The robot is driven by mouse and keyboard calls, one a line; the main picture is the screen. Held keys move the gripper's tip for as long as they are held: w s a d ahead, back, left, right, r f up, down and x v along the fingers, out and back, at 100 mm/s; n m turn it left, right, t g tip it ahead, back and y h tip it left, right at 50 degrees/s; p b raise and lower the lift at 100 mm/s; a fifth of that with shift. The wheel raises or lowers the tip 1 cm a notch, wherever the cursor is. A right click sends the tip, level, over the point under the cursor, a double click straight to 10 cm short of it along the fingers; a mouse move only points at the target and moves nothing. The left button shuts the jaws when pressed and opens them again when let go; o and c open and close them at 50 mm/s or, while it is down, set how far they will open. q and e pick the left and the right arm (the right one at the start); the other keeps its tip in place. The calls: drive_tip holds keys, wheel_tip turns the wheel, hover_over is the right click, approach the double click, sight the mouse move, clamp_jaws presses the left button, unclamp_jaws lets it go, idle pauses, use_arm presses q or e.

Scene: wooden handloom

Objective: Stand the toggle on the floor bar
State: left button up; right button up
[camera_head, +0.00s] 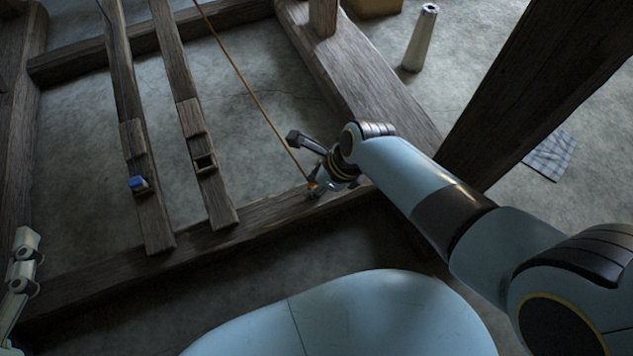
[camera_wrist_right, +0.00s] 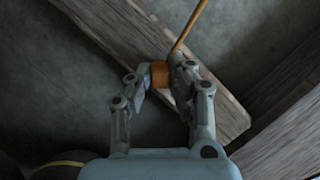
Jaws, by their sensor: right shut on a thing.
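The toggle (camera_wrist_right: 160,75) is a small orange-brown cylinder. It sits between the fingertips of my right gripper (camera_wrist_right: 163,80), which is shut on it. A taut tan cord (camera_head: 243,80) runs from the toggle up and away. In the head view, my right gripper (camera_head: 314,186) covers most of the toggle over the floor bar (camera_head: 270,216), a long wooden beam across the front. I cannot tell whether the toggle touches the bar. Part of my left gripper (camera_head: 24,262) shows at the left edge; its fingertips are unclear.
A thick side beam (camera_head: 365,80) and dark post (camera_head: 530,90) stand near my right arm. A pale cone (camera_head: 420,38) and cloth (camera_head: 550,153) are beyond.

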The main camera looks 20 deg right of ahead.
use_arm(q)
drive_tip(key=shift+w+r, duration=0.15)
use_arm(e)
drive_tip(key=shift+f, duration=0.1)
use_arm(q)
drive_tip(key=shift+r, duration=0.15)
use_arm(e)
drive_tip(key=o, duration=0.8)
